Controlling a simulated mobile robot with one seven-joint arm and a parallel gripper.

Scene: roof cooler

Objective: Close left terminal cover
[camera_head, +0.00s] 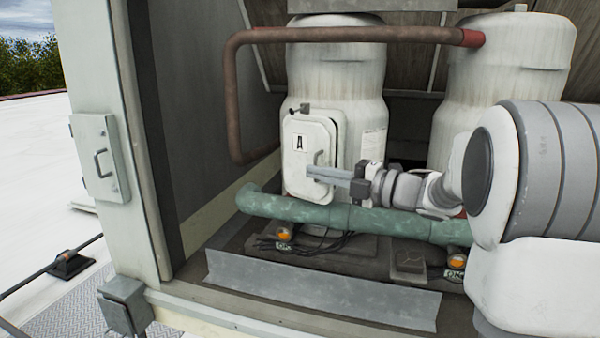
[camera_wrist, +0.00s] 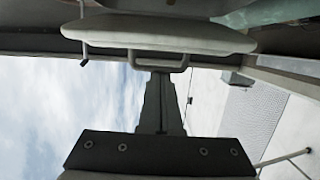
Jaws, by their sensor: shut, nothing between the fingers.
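A green pipe (camera_head: 340,217) runs just below the cover, and a brown pipe (camera_head: 237,90) bends around it at the left and above. A second compressor (camera_head: 510,60) stands at the right. The cabinet post (camera_head: 110,150) bounds the left side.

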